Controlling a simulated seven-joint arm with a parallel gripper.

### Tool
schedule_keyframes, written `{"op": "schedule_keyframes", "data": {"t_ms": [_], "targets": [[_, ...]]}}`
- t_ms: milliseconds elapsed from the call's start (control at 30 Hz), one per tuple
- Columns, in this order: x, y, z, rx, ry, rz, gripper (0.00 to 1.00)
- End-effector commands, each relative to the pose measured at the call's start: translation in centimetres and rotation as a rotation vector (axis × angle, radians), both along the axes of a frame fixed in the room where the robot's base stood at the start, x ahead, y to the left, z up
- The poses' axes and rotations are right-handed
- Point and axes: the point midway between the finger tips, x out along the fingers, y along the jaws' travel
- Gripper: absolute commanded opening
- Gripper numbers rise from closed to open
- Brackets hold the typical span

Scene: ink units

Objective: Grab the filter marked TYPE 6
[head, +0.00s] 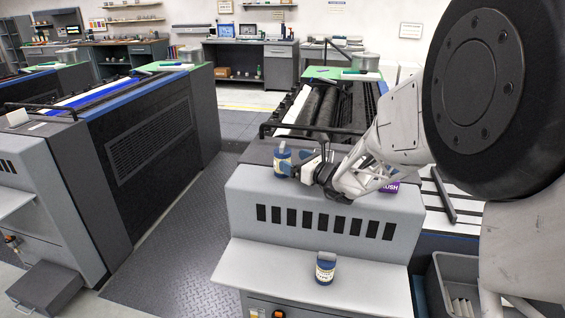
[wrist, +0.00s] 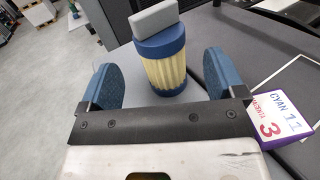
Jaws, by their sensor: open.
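A filter (head: 282,165) with blue end caps stands on the dark top of the near press unit. In the wrist view the same filter (wrist: 165,72) shows pale yellow pleats and a grey block on its upper cap; no marking is readable. My gripper (head: 297,166) is open beside it; in the wrist view its blue finger pads (wrist: 162,84) stand either side of the filter's near side, with gaps. A second filter (head: 325,268) with a dark blue cap and pale label stands on the grey front ledge below; its print is too small to read.
The grey slotted front panel (head: 322,222) drops to the ledge (head: 270,268). A grey bin (head: 455,285) stands lower right. Rollers (head: 330,105) lie behind. The left aisle floor is clear.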

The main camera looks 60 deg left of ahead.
Motion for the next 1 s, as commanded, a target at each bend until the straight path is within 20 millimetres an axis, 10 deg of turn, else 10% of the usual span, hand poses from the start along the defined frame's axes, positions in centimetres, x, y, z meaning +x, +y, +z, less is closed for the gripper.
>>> {"op": "schedule_keyframes", "data": {"t_ms": [1000], "targets": [[-1.4, 5.1, -0.2, 0.0, -0.001, 0.0, 0.89]]}}
